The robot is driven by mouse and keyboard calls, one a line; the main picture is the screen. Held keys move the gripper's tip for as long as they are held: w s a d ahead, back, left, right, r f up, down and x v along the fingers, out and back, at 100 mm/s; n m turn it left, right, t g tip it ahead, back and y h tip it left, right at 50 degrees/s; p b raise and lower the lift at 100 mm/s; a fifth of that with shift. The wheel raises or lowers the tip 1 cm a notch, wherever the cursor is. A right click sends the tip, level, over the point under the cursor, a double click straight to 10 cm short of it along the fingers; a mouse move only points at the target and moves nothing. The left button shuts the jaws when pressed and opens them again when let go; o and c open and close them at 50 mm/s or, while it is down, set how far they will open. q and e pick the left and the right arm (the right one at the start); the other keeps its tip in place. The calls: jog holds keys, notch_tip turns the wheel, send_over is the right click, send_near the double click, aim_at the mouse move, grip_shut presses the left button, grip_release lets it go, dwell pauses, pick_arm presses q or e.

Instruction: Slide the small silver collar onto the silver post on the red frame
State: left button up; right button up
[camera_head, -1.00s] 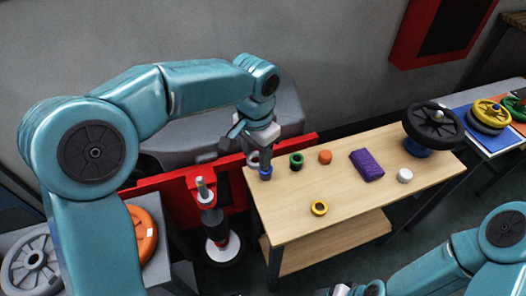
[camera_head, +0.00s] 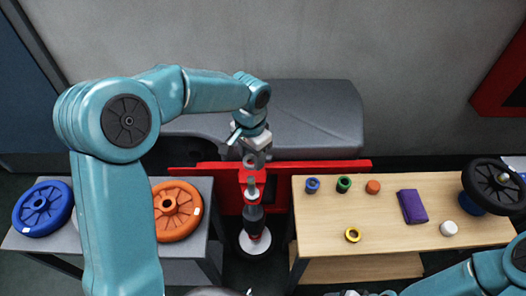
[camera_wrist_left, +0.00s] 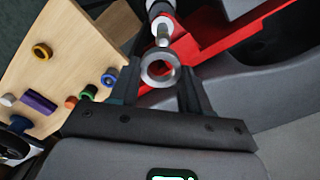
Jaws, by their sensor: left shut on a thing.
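The small silver collar (camera_wrist_left: 144,70) is a short ring held between the fingertips of my left gripper (camera_head: 253,160), which is shut on it. In the head view the collar hangs just behind and above the silver post (camera_head: 252,191). The post stands upright on the red frame (camera_head: 320,167). In the left wrist view the post's tip (camera_wrist_left: 162,38) shows just beyond the collar's rim, apart from the hole. Whether they touch cannot be told. Parts of my right gripper (camera_head: 365,293) show at the bottom edge, mostly cut off.
A wooden table (camera_head: 385,240) at right bears a blue ring (camera_head: 312,183), green ring (camera_head: 343,182), orange piece (camera_head: 373,187), yellow ring (camera_head: 353,228), purple block (camera_head: 412,206) and white piece (camera_head: 449,228). A grey table (camera_head: 110,247) at left holds an orange wheel (camera_head: 163,221) and blue wheel (camera_head: 42,226).

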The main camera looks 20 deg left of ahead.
aim_at(251, 177)
pick_arm(q)
jog(key=shift+a+f, duration=0.1)
jog(key=shift+a, duration=0.15)
jog(key=shift+f+b, duration=2.25)
jog(key=shift+f, duration=0.5)
jog(key=shift+f, duration=0.3)
jog(key=shift+f+b, duration=0.2)
jog(key=shift+b, duration=0.2)
jog(key=shift+f+b, duration=0.35)
jog(key=shift+f, duration=0.1)
jog(key=shift+f, duration=0.15)
